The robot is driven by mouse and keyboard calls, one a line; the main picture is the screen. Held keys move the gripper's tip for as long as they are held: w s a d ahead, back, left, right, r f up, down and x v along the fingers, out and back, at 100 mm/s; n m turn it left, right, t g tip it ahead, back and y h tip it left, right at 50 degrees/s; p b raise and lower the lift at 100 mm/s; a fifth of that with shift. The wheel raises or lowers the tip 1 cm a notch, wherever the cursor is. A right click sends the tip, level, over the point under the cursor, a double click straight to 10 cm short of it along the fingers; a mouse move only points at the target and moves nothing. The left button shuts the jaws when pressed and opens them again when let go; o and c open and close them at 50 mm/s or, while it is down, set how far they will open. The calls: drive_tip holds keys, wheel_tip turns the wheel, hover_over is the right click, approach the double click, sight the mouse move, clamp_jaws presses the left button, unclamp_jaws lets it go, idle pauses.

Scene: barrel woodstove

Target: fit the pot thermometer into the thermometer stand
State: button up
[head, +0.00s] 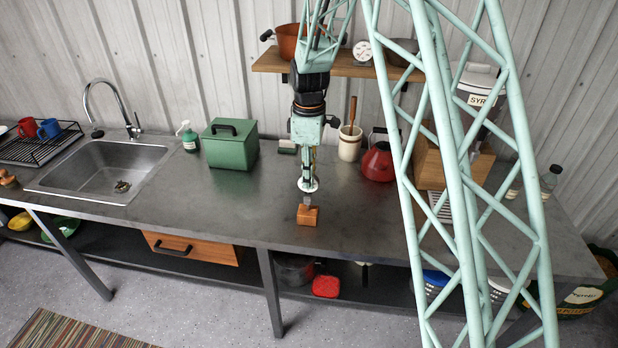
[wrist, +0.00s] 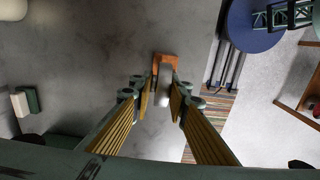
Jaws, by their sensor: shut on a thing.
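The thermometer stand is a small orange-brown wooden block (head: 308,216) near the front edge of the grey counter. It also shows in the wrist view (wrist: 167,58), just beyond my fingertips. The pot thermometer (head: 308,185), with a pale round dial, hangs upright at the end of my gripper (head: 308,174), directly over the stand. In the wrist view my gripper (wrist: 163,88) has its fingers closed in on the grey and pale thermometer (wrist: 163,84). Its lower end meets the block in the picture; I cannot tell whether it is seated or just above.
A green box (head: 230,145) stands behind left, and a sink (head: 105,170) is farther left. A cream crock (head: 349,143) and a red kettle (head: 378,162) stand behind right. A shelf (head: 345,68) runs above. The counter around the stand is clear.

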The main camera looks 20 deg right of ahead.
drive_tip(key=shift+f+b, duration=0.85)
drive_tip(key=shift+f, duration=0.6)
idle(0.5)
drive_tip(key=o, duration=1)
drive_tip(key=shift+r, duration=0.2)
drive_tip(key=shift+r, duration=5.85)
